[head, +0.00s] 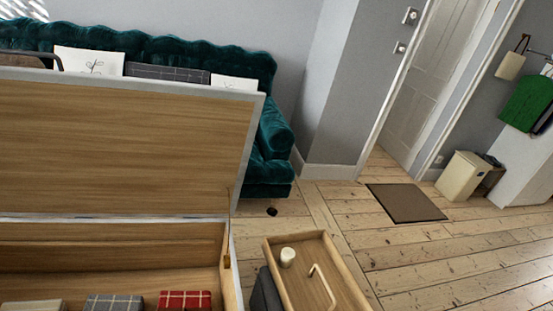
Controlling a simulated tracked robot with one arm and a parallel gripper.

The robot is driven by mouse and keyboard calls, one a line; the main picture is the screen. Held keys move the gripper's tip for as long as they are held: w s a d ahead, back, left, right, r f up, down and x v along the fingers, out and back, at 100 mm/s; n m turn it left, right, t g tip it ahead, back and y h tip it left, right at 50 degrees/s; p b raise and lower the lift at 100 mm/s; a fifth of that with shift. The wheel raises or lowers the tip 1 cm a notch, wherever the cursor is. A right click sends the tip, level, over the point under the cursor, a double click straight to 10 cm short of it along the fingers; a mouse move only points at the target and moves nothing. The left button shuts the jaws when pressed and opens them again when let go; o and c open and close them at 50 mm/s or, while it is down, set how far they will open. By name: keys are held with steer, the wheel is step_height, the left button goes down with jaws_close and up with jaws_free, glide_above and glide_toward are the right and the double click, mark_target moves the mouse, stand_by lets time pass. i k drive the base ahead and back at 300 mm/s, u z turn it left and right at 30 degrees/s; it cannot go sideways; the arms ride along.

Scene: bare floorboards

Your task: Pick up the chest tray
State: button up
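A wooden tray (333,263) with raised sides is at the bottom centre-right, just right of an open chest; the bottom of the picture cuts it off. I take it to be the chest tray. A small pale cylinder (288,257) stands in it, and a thin pale bent bar (322,284) shows inside; I cannot tell if the bar is a handle. What the tray rests on is hidden. The chest's raised wooden lid (120,145) fills the left, and its box (110,250) is open below. My gripper is not in view.
Folded cloths, one red checked (185,300), lie in the chest. A dark grey object (265,291) sits between chest and tray. A green sofa (272,135) stands behind. A brown mat (405,203) and a cream bin (462,176) are at right. Floorboards right of the tray are clear.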

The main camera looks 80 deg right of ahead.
mark_target(318, 278)
steer(key=u, duration=0.55)
steer(key=k, duration=1.75)
steer(key=z, duration=2.2)
steer(key=i, duration=1.05)
